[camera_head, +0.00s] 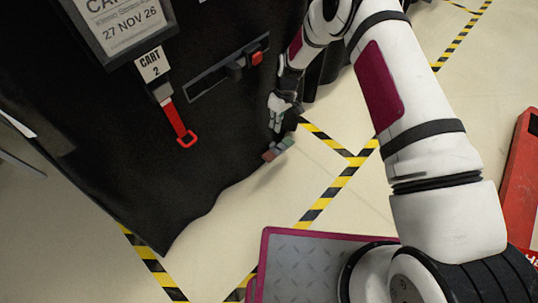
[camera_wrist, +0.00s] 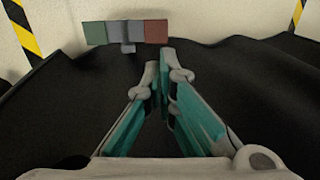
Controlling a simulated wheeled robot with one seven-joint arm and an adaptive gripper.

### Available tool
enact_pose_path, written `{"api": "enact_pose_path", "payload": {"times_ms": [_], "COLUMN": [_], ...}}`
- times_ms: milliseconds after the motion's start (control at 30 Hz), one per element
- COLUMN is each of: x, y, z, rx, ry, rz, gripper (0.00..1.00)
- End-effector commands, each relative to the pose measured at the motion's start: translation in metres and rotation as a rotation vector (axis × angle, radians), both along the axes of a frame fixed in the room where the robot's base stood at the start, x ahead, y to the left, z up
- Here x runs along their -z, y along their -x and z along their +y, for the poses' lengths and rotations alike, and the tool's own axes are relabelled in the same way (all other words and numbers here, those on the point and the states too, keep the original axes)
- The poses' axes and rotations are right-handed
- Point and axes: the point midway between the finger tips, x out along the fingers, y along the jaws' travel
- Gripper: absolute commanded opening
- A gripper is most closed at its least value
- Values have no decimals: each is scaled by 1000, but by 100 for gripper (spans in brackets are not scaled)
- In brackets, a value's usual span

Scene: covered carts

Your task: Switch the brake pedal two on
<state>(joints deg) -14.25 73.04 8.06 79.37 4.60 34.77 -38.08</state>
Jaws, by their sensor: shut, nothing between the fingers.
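The brake pedal (camera_head: 277,149) of cart 2 sticks out low from under the black cover, just above the floor. In the wrist view the pedal (camera_wrist: 126,33) is a grey bar with a green end at left and a red end at right. My gripper (camera_head: 277,126) is shut and empty, pointing down beside the cover, a little above the pedal in the head view. In the wrist view my fingertips (camera_wrist: 161,62) are together, just below the pedal's red end in the picture. I cannot tell whether they touch anything.
The black cover (camera_head: 110,130) carries a "CART 2" tag (camera_head: 151,65), a red strap (camera_head: 180,125) and a slotted plate with a red-ended slider (camera_head: 245,65). Yellow-black tape (camera_head: 330,190) marks the floor. A red object (camera_head: 520,185) stands at right.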

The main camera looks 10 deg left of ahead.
Motion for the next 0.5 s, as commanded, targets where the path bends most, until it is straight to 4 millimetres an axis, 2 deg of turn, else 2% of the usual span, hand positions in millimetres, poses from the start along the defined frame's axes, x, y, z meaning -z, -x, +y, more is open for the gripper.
{"api": "enact_pose_path", "payload": {"times_ms": [33,133,500], "x": [13,23,26], "y": [2,5,6], "z": [2,4,4], "rx": [-7,-13,-15], "ry": [-2,-5,-5], "rz": [5,8,9], "gripper": [0,0,0]}}
